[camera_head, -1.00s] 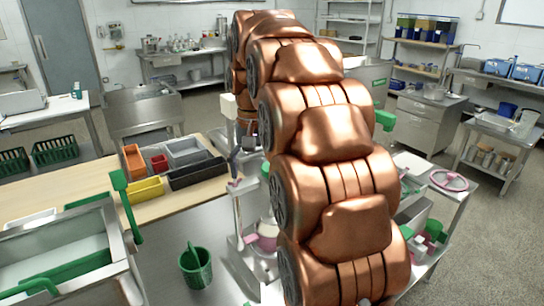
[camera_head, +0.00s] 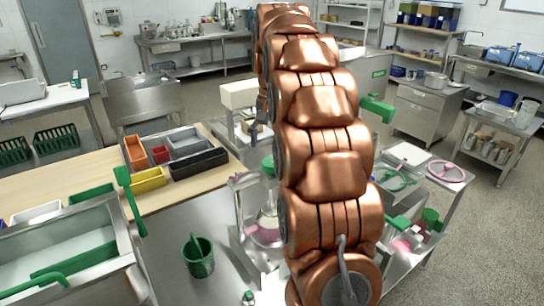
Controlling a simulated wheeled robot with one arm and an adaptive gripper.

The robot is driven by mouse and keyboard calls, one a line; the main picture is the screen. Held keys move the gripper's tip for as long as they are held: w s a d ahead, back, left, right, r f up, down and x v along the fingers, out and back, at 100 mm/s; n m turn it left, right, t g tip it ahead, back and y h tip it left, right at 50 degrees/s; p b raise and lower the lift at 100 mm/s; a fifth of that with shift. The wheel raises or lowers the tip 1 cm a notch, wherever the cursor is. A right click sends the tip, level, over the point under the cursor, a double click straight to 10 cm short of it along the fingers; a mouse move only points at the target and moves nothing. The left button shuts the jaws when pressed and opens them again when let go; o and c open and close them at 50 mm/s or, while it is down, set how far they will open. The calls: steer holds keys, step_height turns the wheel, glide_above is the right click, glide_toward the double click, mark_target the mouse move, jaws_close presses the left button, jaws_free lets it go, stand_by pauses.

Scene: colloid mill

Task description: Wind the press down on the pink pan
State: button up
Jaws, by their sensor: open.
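The pink pan (camera_head: 262,235) sits low in a metal frame (camera_head: 240,207) just left of my copper arm, which hides its right side. A clear cone-shaped part with a green top (camera_head: 268,166) stands above the pan. I cannot tell how far the press is down. A pink handwheel (camera_head: 447,173) shows at the right, on a metal bench top. My gripper (camera_head: 254,128) shows only as dark finger parts past the left edge of my arm, above and behind the frame. It is open and looks apart from the pan; the rest is hidden.
A green bucket (camera_head: 198,258) stands on the steel table to the left. Coloured bins (camera_head: 148,180) lie on the wooden worktop behind. A cream box-shaped machine part (camera_head: 239,94) is close to my gripper.

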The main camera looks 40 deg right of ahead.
mark_target(272, 161)
steer(key=shift+f+p, duration=0.95)
steer(key=shift+f, duration=1.65)
steer(key=c, duration=1.2)
steer(key=shift+o, duration=0.2)
steer(key=shift+f+m+b, duration=0.1)
steer(key=shift+m+b, duration=0.2)
steer(key=shift+b, duration=0.05)
